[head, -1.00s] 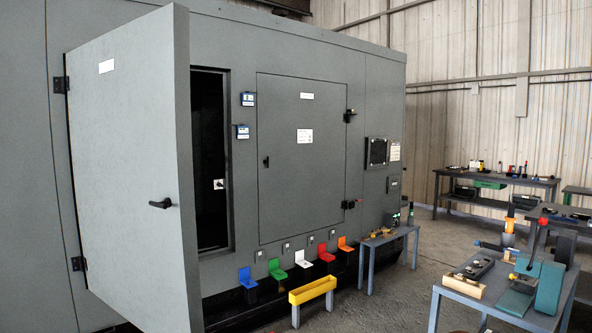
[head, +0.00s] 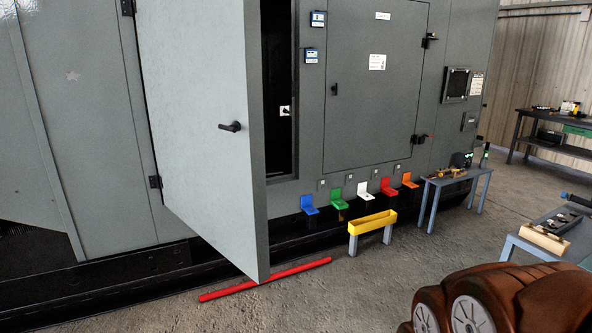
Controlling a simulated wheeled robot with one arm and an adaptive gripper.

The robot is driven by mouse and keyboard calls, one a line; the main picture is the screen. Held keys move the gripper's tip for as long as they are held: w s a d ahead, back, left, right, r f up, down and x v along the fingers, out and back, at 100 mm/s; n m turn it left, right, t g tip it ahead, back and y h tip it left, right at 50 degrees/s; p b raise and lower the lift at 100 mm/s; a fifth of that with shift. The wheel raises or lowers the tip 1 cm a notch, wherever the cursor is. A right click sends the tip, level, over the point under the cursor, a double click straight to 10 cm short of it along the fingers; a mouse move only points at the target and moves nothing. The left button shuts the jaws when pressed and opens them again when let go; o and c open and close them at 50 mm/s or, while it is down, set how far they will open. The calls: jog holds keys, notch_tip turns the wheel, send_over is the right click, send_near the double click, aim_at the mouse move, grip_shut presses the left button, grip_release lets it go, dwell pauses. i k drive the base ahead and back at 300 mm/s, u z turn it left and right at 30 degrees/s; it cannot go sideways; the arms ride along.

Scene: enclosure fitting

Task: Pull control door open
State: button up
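A large grey door (head: 195,110) on the left of the enclosure stands swung well open on its left-side hinges, in the head view. A black lever handle (head: 230,127) sits near its free edge. Behind that edge is a dark opening (head: 278,60) with a small white switch (head: 284,111) inside. A second grey door (head: 375,100), with white labels, is shut to its right. It has a small black latch (head: 334,88) on its left side. I cannot read which door is marked as the control door. My gripper is not in view.
A red bar (head: 265,280) lies on the floor below the open door. A yellow trough (head: 372,224) on legs stands before several coloured brackets (head: 388,188). A small table (head: 449,180) stands right of it.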

aim_at(375, 49)
jog(key=z, duration=0.25)
jog(key=i, duration=3.7)
jog(key=u, duration=0.9)
jog(key=i, duration=0.7)
jog(key=u, duration=0.05)
